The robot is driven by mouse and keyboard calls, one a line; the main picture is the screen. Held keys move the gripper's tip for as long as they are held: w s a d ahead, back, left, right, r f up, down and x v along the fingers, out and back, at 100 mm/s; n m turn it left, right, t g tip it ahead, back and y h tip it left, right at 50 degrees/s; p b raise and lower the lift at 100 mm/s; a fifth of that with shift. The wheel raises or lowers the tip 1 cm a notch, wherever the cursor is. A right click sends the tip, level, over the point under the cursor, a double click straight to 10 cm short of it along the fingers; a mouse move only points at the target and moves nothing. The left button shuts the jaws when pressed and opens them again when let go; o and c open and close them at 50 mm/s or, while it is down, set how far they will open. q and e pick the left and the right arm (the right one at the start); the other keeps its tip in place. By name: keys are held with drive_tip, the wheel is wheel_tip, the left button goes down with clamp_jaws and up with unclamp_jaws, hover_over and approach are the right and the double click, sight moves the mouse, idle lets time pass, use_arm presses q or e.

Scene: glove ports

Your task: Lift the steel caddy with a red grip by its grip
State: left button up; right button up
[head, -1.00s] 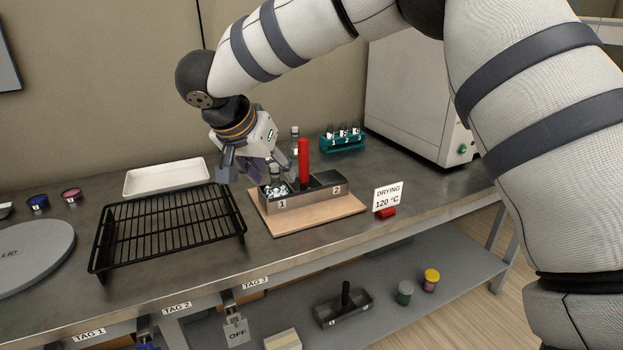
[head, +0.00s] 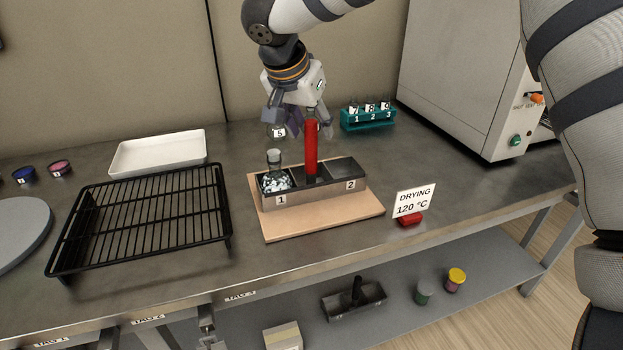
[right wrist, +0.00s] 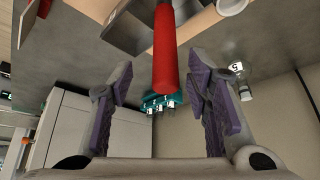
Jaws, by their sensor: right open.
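The steel caddy (head: 325,194) stands on a wooden board (head: 285,228) on the bench, with compartments labelled 1 and 2. Its upright red grip (head: 311,148) rises from the middle. Compartment 1 holds pale pieces and a small glass vessel (head: 275,162); compartment 2 looks empty. My right gripper (head: 298,132) is open at the grip's upper part, seemingly just behind it. In the right wrist view the red grip (right wrist: 165,55) points in between the two spread fingers (right wrist: 164,98), touching neither. My left gripper is out of view.
A labelled bottle (right wrist: 240,80) stands near one finger in the right wrist view. A teal vial rack (head: 368,118) and a large white cabinet (head: 465,70) stand at right. A drying sign (head: 414,200) is beside the board. A black wire rack (head: 150,220) and white tray (head: 158,152) lie left.

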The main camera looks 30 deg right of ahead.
sight(315, 141)
drive_tip(key=x, duration=0.6)
drive_tip(key=shift+w+a, duration=0.1)
drive_tip(key=shift+w, duration=0.2)
clamp_jaws()
